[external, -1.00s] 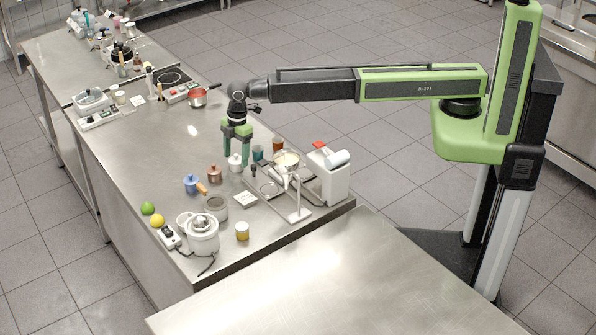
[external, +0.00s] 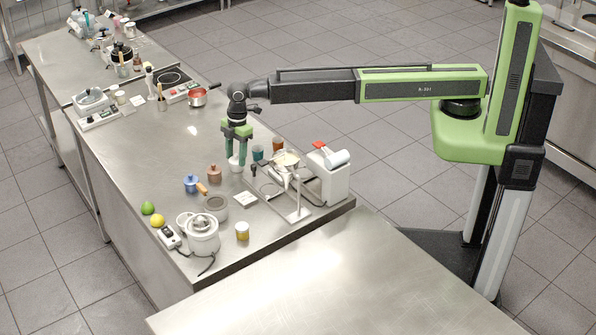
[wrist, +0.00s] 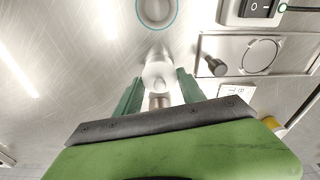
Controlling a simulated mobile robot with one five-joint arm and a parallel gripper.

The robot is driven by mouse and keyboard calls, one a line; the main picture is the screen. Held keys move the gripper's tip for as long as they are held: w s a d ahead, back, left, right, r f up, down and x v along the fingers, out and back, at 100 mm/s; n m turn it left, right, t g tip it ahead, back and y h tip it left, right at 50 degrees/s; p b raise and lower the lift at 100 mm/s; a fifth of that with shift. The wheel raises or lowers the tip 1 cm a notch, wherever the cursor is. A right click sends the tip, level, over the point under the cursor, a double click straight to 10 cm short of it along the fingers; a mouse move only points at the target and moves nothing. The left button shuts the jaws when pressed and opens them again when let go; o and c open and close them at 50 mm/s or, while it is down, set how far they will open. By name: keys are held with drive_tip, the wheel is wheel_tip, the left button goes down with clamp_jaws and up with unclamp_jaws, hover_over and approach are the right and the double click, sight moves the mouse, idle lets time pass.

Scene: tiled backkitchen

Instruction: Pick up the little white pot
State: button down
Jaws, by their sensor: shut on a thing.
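The little white pot (external: 237,164) stands on the steel counter, left of the metal stand. My gripper (external: 236,156) comes down from above, with its green fingers shut on the pot's upper part. In the wrist view, the white pot (wrist: 157,73) shows between the two green fingers (wrist: 157,88). The fingers hide part of its sides in the external view. I see no clear gap showing it lifted off the counter.
A teal glass (external: 257,153) and the metal stand (external: 299,214) are close on the right. A copper pot (external: 214,173) and a blue pot (external: 191,183) stand at the front left.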

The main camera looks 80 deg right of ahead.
wheel_tip(320, 180, up, 4)
drive_tip(key=p, duration=0.4)
drive_tip(key=shift+r, duration=0.1)
drive_tip(key=s+d+r+p, duration=0.3)
drive_tip(key=d+r+p, duration=0.3)
drive_tip(key=d, duration=0.5)
drive_tip(key=shift+s+r+p, duration=0.15)
drive_tip(key=shift+r+p, duration=0.25)
drive_tip(key=shift+p, duration=0.1)
drive_tip(key=shift+d, duration=0.1)
